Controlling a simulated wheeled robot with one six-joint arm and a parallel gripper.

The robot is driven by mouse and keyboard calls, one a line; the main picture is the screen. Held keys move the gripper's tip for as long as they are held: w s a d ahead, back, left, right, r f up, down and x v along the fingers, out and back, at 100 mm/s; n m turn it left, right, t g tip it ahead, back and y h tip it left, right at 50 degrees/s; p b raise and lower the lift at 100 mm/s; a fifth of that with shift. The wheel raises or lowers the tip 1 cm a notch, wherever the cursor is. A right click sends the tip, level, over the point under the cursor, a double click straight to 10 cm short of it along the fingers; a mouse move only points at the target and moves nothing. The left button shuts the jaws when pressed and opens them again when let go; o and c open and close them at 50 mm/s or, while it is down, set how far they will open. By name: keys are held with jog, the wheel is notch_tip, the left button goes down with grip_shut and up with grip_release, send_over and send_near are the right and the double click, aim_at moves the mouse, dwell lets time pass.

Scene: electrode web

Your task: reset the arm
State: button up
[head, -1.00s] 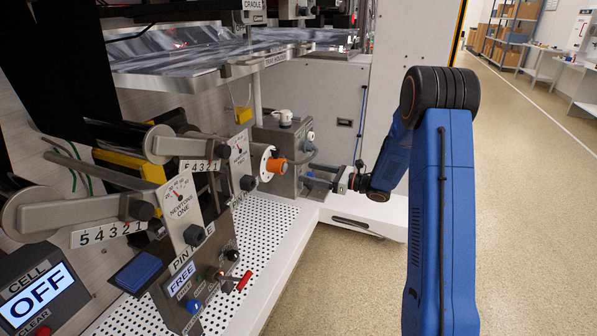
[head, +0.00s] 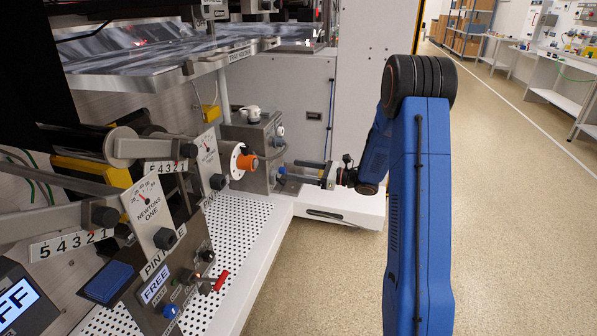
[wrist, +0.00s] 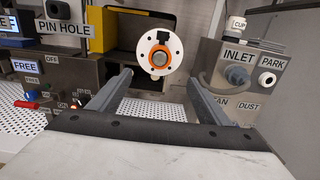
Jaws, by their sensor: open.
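My gripper (head: 297,171) reaches left from the end of my blue arm, low beside the machine in the head view. In the wrist view my gripper (wrist: 156,80) shows two grey fingers spread wide apart with nothing between them. A white round flange with an orange rim (wrist: 160,55) lies beyond the fingertips, apart from them. In the head view this shows as an orange knob on a white disc (head: 246,162), to the left of my gripper.
A grey box (wrist: 243,75) marked INLET and PARK stands to the right in the wrist view. A perforated white deck (head: 235,225) lies below. Open floor (head: 510,200) is at right.

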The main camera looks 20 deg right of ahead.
notch_tip(320, 180, up, 11)
jog(key=d+m+t+h, duration=0.2)
jog(key=m+t+h, duration=0.2)
jog(key=m+h, duration=0.8)
jog(key=s+d+r+m+g+h, duration=0.25)
jog(key=s+r+m+h, duration=0.2)
jog(key=s+m, duration=0.85)
jog(key=s+a+f+m+g, duration=0.2)
jog(key=s+m, duration=0.5)
jog(key=s, duration=0.4)
jog(key=s+a+f+m+g+y, duration=0.1)
jog(key=s+a+f+m+g, duration=0.1)
jog(key=s+m, duration=0.5)
jog(key=s+a+f+m+g+y, duration=0.1)
jog(key=s+a+m, duration=0.4)
jog(key=s, duration=1.2)
jog(key=f+m+g, duration=0.1)
jog(key=m+g, duration=0.1)
jog(key=shift+s+f+m, duration=0.15)
jog(key=shift+s+m, duration=0.1)
jog(key=shift+m, duration=0.15)
